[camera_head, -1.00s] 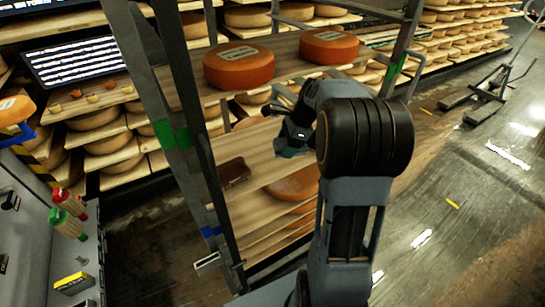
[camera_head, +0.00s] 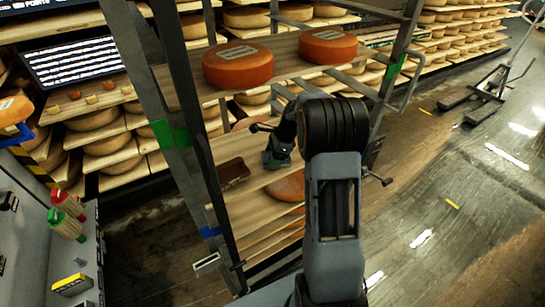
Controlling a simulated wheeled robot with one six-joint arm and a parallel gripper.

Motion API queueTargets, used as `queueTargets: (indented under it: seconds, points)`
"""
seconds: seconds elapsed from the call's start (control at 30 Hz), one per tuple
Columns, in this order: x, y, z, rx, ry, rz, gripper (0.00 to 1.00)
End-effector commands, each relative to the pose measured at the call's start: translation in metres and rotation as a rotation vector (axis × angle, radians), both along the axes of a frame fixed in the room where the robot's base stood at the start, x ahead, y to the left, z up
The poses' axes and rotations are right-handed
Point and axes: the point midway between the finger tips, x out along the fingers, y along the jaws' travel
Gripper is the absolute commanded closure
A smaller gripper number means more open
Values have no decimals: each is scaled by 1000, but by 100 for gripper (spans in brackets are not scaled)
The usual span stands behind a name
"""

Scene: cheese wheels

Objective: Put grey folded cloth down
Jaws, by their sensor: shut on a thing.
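My gripper (camera_head: 278,152) is inside the rack, just above the middle wooden shelf board (camera_head: 255,203). It is shut on a small grey-green thing, apparently the grey folded cloth (camera_head: 274,163), at the board's surface. I cannot tell whether the cloth touches the board. The fingertips are small and partly hidden by my wrist.
A brown brush-like block (camera_head: 233,172) lies left of my gripper on the same board. Two labelled wheels (camera_head: 238,66) (camera_head: 328,46) sit on the upper shelf. Metal rack posts (camera_head: 190,130) stand at the left.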

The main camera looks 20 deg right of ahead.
Motion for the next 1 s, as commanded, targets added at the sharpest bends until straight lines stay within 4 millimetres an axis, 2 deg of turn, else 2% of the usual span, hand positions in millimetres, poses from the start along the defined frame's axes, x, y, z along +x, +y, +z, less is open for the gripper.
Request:
queueTargets:
  seconds: [0.27,0.73,0.77,1.0]
  points:
    - [0,0,-1,0,-1,0,53]
    - [-2,0,-16,0,6,0,53]
    - [-2,0,-17,0,7,0,33]
    - [-2,0,-18,-1,9,1,10]
